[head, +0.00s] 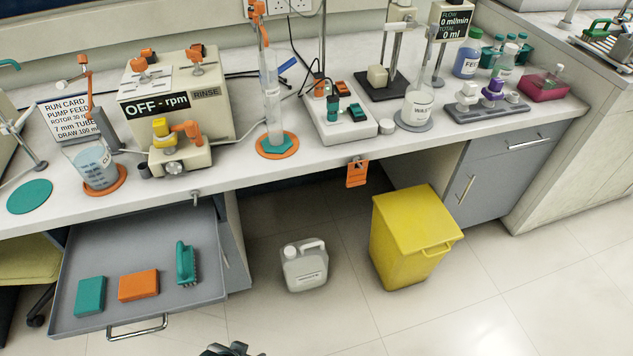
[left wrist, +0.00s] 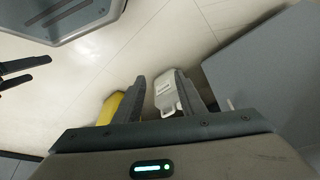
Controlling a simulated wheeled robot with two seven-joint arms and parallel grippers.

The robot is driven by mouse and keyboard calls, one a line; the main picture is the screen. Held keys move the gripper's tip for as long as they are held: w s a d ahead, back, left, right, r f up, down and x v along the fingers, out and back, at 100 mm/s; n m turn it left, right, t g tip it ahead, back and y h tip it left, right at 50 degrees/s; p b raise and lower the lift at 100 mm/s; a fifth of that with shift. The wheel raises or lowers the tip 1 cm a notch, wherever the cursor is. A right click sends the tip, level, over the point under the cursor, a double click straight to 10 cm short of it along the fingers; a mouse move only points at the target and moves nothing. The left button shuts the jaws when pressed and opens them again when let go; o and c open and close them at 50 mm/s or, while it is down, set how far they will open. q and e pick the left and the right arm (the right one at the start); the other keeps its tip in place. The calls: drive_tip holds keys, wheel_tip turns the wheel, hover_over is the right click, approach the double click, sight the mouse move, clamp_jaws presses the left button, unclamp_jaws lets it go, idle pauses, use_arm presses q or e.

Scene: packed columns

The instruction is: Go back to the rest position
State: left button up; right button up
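My left gripper (left wrist: 160,78) shows in the left wrist view with its two dark fingers apart and nothing held between them. Beyond the fingers the view is of the floor. My right gripper (left wrist: 41,69) shows at the left edge of the left wrist view, its two dark fingers apart and empty. In the head view only a dark gripper part shows at the bottom edge, left of centre. Both grippers look clear of the bench, and the arms are mostly out of the head view.
An open grey drawer (head: 200,240) juts out at the left, holding teal and orange blocks and a teal brush. A white jerrycan (head: 304,268) and a yellow bin (head: 412,235) stand on the floor. The bench (head: 345,158) carries lab equipment.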

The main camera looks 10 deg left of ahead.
use_arm(q)
drive_tip(key=s+f, duration=0.1)
drive_tip(key=f, duration=0.8)
drive_tip(key=s+d+f+t, duration=0.1)
drive_tip(key=s+f, duration=0.1)
drive_tip(key=f, duration=0.7)
drive_tip(key=shift+d+h, duration=0.25)
drive_tip(key=shift+h, duration=0.05)
drive_tip(key=shift+r, duration=0.1)
idle(0.9)
